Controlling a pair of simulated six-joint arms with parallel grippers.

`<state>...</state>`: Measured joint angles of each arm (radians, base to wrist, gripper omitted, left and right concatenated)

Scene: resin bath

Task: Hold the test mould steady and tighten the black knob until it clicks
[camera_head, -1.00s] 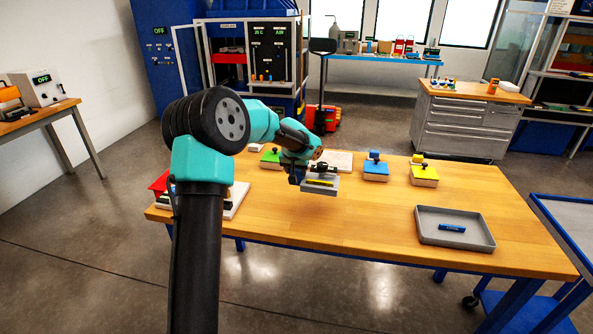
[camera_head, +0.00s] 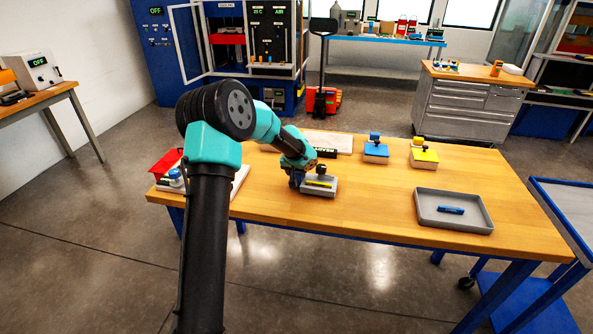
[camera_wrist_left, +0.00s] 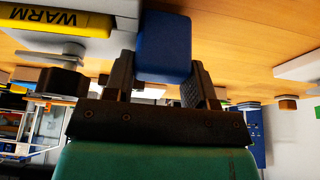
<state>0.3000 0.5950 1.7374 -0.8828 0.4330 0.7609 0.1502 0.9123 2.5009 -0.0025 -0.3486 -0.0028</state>
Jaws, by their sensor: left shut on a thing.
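The test mould (camera_head: 319,187) is a flat grey block with a yellow label and a black knob (camera_head: 321,169) on top. It appears level at the table's near middle; I cannot tell whether it touches the wood. My left gripper (camera_head: 297,179) is at its left end. In the left wrist view, the fingers (camera_wrist_left: 165,85) are shut on a blue block (camera_wrist_left: 163,45), apparently the mould's handle. The yellow label (camera_wrist_left: 45,18), reading WARM, and the dark knob (camera_wrist_left: 62,82) show close by at the left. My right gripper is out of view.
A blue mould (camera_head: 375,150) and a yellow mould (camera_head: 424,158) stand farther back. A grey tray (camera_head: 480,232) with a blue piece (camera_head: 450,210) lies at the right. A pale board (camera_head: 328,139) is behind my gripper. The wood between mould and tray is clear.

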